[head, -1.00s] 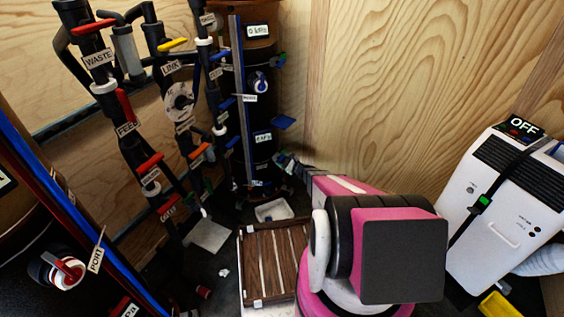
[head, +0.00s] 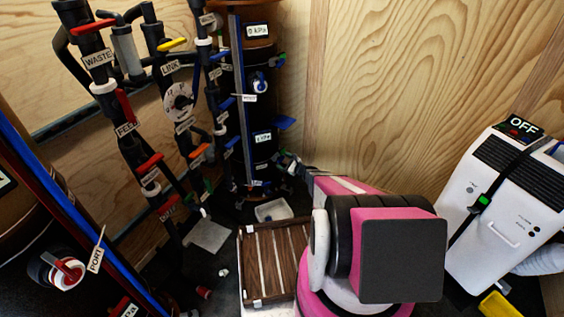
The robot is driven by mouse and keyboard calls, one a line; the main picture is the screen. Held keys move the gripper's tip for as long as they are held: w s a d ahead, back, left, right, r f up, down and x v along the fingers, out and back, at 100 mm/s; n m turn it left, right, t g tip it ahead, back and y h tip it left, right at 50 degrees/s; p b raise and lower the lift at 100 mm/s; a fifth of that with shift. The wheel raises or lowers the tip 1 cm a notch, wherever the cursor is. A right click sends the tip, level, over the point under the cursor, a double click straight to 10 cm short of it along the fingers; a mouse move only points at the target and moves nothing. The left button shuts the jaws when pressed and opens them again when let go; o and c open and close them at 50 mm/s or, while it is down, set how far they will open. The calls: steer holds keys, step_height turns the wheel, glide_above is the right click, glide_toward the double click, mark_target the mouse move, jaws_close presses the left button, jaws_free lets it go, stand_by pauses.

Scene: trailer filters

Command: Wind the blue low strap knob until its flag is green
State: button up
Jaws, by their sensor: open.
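The dark tank (head: 262,100) stands in the back corner with straps around it. A small blue and green part, which looks like the low strap knob with its flag (head: 279,158), sits on the tank's right side low down. It is too small to tell blue knob from green flag with certainty. My gripper (head: 289,163) is just right of it, at the end of my pink and white arm. It is open and appears empty. I cannot tell whether its fingertips touch the knob.
A similar blue and green part (head: 281,59) sits higher on the tank, above a blue tab (head: 284,123). Labelled pipes (head: 130,130) fill the left. A white unit (head: 505,200) stands right.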

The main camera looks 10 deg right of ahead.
steer(key=v, duration=0.9)
